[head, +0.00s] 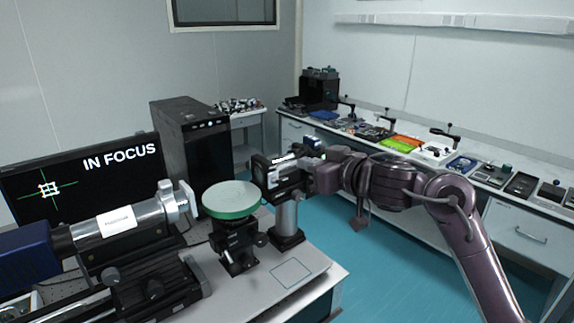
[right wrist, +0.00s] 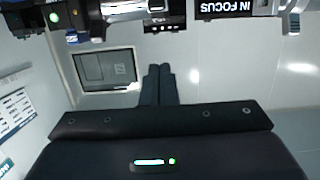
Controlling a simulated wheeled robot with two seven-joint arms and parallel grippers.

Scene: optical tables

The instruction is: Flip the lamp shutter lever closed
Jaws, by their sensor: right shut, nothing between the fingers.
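The lamp (head: 265,172) shows in the head view as a black housing on a thick silver post (head: 286,218), on the near optical table. The shutter lever cannot be made out clearly from either view. My right gripper (head: 306,176) is right beside the lamp at its right side, and the arm covers part of that area. In the right wrist view the two fingers of my right gripper (right wrist: 160,70) are together and shut, with nothing between them. Whether they touch the lamp cannot be told. My left gripper is not in view.
On the near table (head: 325,268) stand a round green-rimmed plate (head: 230,204) on a mount, a silver tube instrument (head: 118,222) and a monitor reading IN FOCUS (head: 100,175). A black computer tower (head: 190,135) is behind. A cluttered bench (head: 515,225) runs along the right wall.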

